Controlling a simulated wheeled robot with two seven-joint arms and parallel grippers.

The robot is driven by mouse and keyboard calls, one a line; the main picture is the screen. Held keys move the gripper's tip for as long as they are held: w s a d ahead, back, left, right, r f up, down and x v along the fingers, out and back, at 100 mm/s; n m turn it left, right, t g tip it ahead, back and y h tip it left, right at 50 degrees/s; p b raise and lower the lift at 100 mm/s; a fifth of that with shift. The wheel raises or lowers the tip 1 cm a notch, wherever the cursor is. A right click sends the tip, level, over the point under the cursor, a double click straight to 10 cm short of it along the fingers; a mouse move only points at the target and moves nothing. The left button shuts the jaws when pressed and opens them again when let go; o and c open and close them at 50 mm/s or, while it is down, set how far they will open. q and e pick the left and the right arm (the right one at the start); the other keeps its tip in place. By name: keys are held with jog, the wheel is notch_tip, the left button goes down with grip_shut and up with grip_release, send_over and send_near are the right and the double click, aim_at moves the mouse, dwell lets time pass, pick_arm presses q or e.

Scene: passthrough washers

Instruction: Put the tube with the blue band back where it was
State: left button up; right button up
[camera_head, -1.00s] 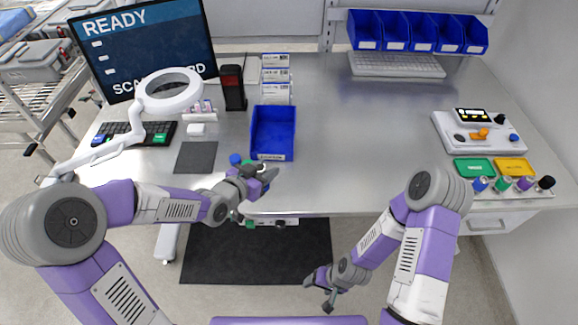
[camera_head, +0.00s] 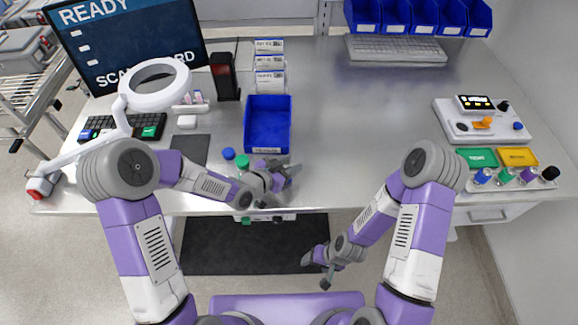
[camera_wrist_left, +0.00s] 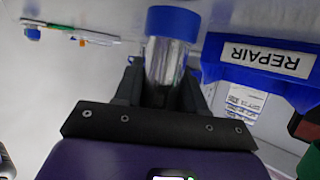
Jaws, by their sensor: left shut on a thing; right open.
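My left gripper (camera_head: 284,176) is over the front edge of the bench, just in front of the blue bin (camera_head: 268,126). I cannot make out this tube in the head view. My right gripper (camera_head: 325,272) is open and empty, low in front of the bench, over the floor mat.
A blue-topped item (camera_head: 228,153) and a green-topped item (camera_head: 242,162) stand left of my left gripper. A bin label reading REPAIR (camera_wrist_left: 266,60) shows upside down. Several coloured-top tubes (camera_head: 516,176) stand at the right front. The bench middle (camera_head: 365,130) is clear.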

pick_arm(q)
jog(key=shift+w+f, duration=0.1)
jog(key=shift+f, duration=0.25)
jog(key=shift+f, duration=0.15)
jog(key=o, duration=1.1)
